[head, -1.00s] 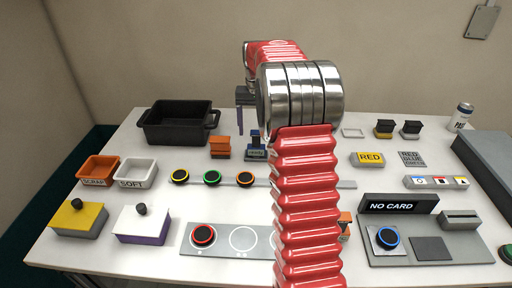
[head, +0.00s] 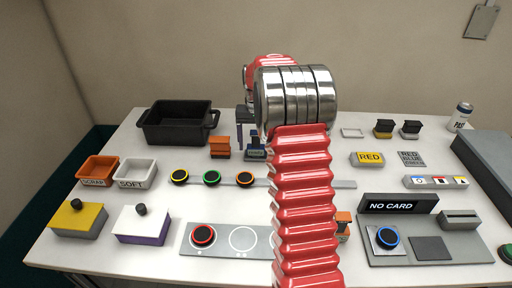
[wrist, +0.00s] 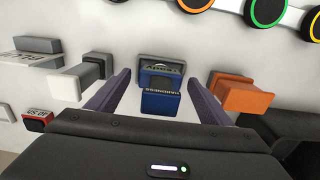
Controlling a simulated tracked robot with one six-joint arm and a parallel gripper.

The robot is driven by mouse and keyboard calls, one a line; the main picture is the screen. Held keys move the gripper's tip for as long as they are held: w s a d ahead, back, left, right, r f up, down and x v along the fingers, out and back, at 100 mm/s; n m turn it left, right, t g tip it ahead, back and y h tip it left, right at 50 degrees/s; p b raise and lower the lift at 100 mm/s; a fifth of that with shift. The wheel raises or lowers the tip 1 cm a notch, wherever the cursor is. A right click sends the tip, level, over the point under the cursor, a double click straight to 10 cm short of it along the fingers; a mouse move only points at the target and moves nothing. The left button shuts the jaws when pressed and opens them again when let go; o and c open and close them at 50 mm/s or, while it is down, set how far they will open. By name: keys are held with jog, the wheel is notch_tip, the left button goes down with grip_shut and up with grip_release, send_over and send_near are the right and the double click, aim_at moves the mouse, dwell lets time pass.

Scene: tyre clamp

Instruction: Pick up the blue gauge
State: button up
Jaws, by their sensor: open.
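The blue gauge (head: 256,152) stands on the white table just left of my red arm in the head view. Its face has a display and a light label. In the wrist view the blue gauge (wrist: 160,100) sits between the two finger tips, its raised back part farther off. My gripper (wrist: 160,74) is open, with one dark purple finger on each side of the gauge and visible gaps on both sides. In the head view my gripper (head: 246,130) hangs beside and above the gauge, partly behind the arm. I cannot tell its exact height over the table.
An orange block (wrist: 240,94) stands close to the right finger in the wrist view; it also shows in the head view (head: 220,148). A grey block (wrist: 86,76) stands near the left finger. A black bin (head: 178,124) is at the back left.

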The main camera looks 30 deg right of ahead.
jog(key=shift+f, duration=0.3)
jog(key=shift+c, duration=0.5)
jog(key=c, duration=1.1)
jog(key=shift+r, duration=0.15)
notch_tip(320, 180, up, 18)
jog(key=shift+f, duration=0.1)
dwell(0.3)
